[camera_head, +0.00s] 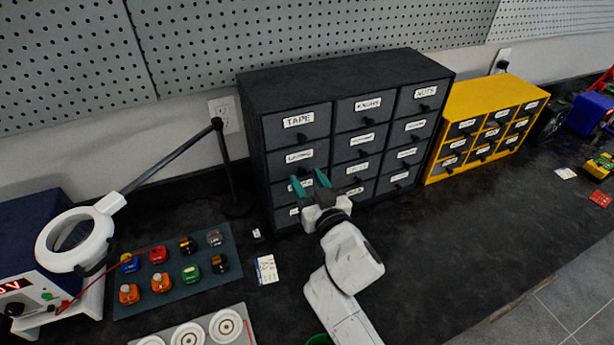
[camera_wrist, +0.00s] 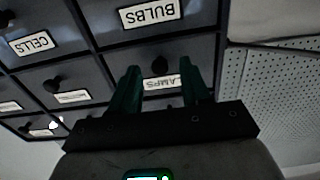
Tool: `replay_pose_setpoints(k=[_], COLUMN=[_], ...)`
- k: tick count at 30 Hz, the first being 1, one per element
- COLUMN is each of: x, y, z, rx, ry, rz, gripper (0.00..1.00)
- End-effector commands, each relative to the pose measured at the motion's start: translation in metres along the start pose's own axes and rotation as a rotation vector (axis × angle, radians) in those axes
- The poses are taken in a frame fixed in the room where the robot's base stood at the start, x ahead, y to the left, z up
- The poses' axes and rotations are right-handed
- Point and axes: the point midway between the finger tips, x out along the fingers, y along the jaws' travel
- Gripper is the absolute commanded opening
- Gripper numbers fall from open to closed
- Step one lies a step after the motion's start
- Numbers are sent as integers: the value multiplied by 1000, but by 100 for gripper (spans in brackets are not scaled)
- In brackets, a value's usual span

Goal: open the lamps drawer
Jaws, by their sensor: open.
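The dark grey drawer cabinet (camera_head: 335,78) stands on the bench in the head view. The lamps drawer (camera_head: 281,189) is in its left column, third row down, and looks shut. In the upside-down wrist view its white label (camera_wrist: 162,83) is partly covered by my finger, and its black knob (camera_wrist: 160,66) shows. My gripper (camera_head: 310,181) is open in front of this drawer. In the wrist view its teal fingers (camera_wrist: 160,76) stand on either side of the knob, with gaps between; I cannot tell how deep they reach.
The bulbs drawer (camera_wrist: 155,15) is directly below. A yellow drawer cabinet (camera_head: 477,98) stands to the right. A magnifier lamp (camera_head: 77,238), a mat with small coloured parts (camera_head: 215,233) and a white card (camera_head: 266,269) lie left.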

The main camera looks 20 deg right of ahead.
Motion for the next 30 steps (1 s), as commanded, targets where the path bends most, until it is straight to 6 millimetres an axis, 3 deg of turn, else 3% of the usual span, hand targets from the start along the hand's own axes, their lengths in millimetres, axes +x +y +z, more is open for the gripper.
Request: replay_pose_setpoints(k=[13, 27, 30], x=[10, 10, 10], y=[0, 0, 0], z=[0, 0, 0], rx=[-1, -1, -1], ry=[0, 0, 0], rz=[0, 0, 0], gripper=[46, 1, 0])
